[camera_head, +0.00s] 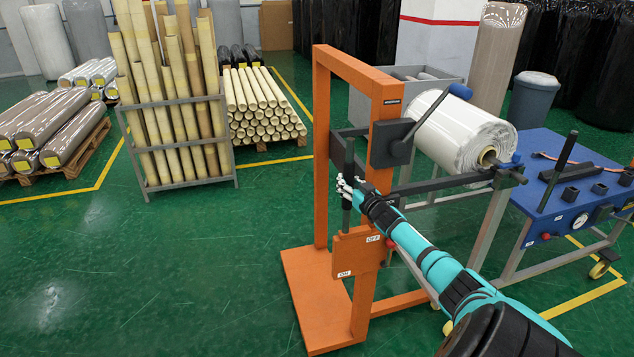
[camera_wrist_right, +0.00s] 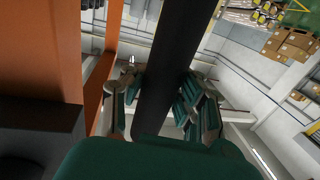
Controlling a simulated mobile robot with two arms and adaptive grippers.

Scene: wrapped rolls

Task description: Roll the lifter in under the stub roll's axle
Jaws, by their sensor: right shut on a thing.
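The white wrapped stub roll (camera_head: 462,130) lies on its axle (camera_head: 489,156), held between an orange frame (camera_head: 320,150) and a dark support arm. A blue wheeled table (camera_head: 575,180) with a gauge, black blocks and a lever stands to the right of the roll, apart from its axle; it may be the lifter. My right gripper (camera_head: 347,190) is shut around an upright black lever (camera_head: 349,160) above the ON/OFF box of the orange frame. In the right wrist view the black lever (camera_wrist_right: 165,70) passes between the fingers (camera_wrist_right: 158,100). My left gripper is not in view.
A rack of tall cardboard tubes (camera_head: 180,110) and pallets of wrapped rolls (camera_head: 50,125) stand at the left and back. A grey bin (camera_head: 532,98) stands behind the blue table. The green floor at the front left is clear.

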